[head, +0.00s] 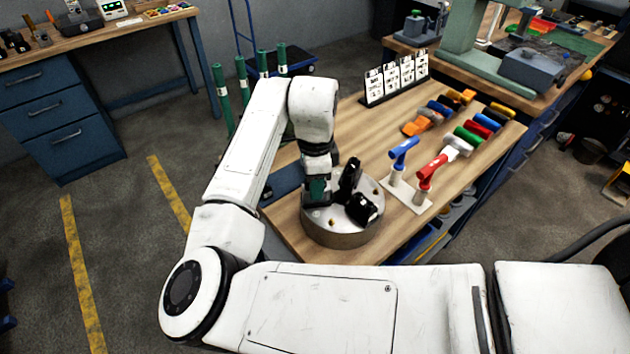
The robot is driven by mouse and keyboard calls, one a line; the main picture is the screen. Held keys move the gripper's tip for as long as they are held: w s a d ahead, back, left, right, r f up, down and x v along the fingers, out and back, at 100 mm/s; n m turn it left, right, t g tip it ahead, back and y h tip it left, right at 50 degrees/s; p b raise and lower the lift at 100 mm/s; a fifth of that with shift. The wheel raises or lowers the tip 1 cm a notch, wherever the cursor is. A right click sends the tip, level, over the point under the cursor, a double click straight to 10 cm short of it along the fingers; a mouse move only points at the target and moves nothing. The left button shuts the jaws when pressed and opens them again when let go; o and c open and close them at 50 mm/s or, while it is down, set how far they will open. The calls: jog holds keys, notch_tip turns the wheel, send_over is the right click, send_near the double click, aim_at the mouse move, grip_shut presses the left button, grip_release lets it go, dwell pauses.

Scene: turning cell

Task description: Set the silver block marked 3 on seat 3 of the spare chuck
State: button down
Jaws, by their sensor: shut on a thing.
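My gripper (318,193) points down over the left part of the spare chuck (343,238), a round grey metal disc near the front left of the wooden bench. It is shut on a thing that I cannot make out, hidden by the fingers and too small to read. I cannot tell whether that thing touches the chuck. Two black blocks, one behind (350,172) and one in front (363,209), stand on the chuck to the right of my gripper. No seat number or block number is legible.
Right of the chuck, a pale stand holds a blue-handled tool (402,150) and a red-handled tool (430,172). Several coloured pieces lie beyond, with a whitish one (459,146) nearest. A row of white cards (397,78) stands at the back. Green posts (243,82) stand behind my arm.

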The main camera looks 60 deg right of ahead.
jog(key=shift+f, duration=0.2)
jog(key=c, duration=0.7)
grip_release()
jog(key=shift+c, duration=0.2)
notch_tip(320, 180, up, 11)
jog(key=b, duration=0.1)
jog(key=shift+b, duration=0.3)
jog(key=shift+f, duration=0.1)
